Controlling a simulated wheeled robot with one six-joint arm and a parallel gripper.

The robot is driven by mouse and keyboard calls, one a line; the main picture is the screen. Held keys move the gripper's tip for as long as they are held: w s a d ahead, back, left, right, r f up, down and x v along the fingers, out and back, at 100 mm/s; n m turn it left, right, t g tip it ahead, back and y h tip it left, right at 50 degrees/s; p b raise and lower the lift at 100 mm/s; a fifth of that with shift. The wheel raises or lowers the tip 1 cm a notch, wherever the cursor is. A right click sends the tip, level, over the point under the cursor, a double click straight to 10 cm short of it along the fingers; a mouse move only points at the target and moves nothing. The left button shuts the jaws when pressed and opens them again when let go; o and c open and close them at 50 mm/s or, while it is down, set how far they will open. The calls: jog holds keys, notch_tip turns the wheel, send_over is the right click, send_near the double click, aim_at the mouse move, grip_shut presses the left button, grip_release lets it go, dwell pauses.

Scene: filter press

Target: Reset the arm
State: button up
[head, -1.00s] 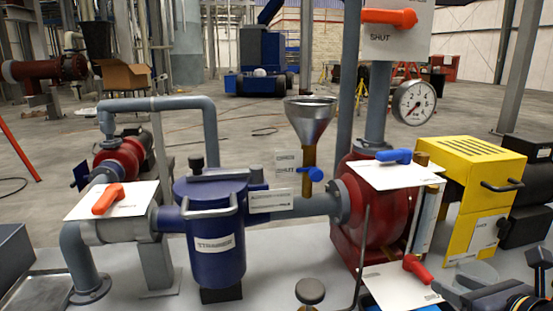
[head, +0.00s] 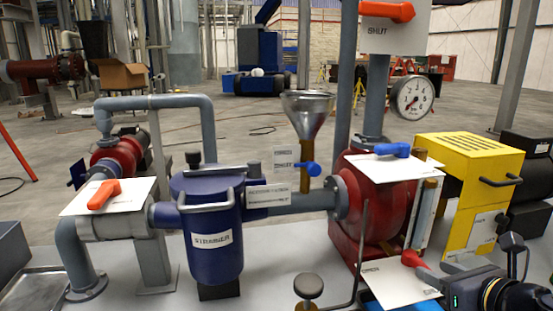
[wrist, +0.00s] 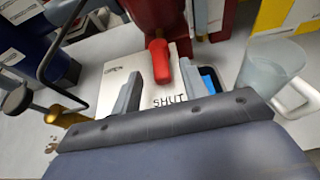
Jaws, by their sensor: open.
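My gripper (wrist: 170,95) is open and empty in the wrist view, with its two grey fingers spread apart. A red lever (wrist: 160,68) on a white plate (wrist: 115,75) lies between and just beyond the fingers; I see no contact, though depth is hard to judge. The plate reads SHUT near the fingers. In the head view the same red lever (head: 414,260) and plate (head: 385,280) are low on the right, in front of the red pump (head: 375,205).
A translucent jug (wrist: 272,72) stands right of my fingers. A bent dark rod (head: 362,255) and round knob (head: 308,286) stand left of the plate. The yellow guard (head: 470,165) is behind my wrist. The blue strainer (head: 212,230) and an orange lever (head: 103,194) are farther left.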

aim_at(418, 264)
jog(key=b+x, duration=0.1)
jog(key=x, duration=0.3)
jog(key=shift+s+f, duration=0.1)
jog(key=shift+s+a+r+m+h+p, duration=0.15)
jog(key=shift+a+r+m+h+p, duration=0.2)
jog(key=shift+h, duration=0.25)
jog(key=shift+a+f+m+h, duration=0.1)
jog(key=shift+a+m+h, duration=0.05)
jog(key=shift+m+h, duration=0.6)
jog(key=shift+p, duration=0.3)
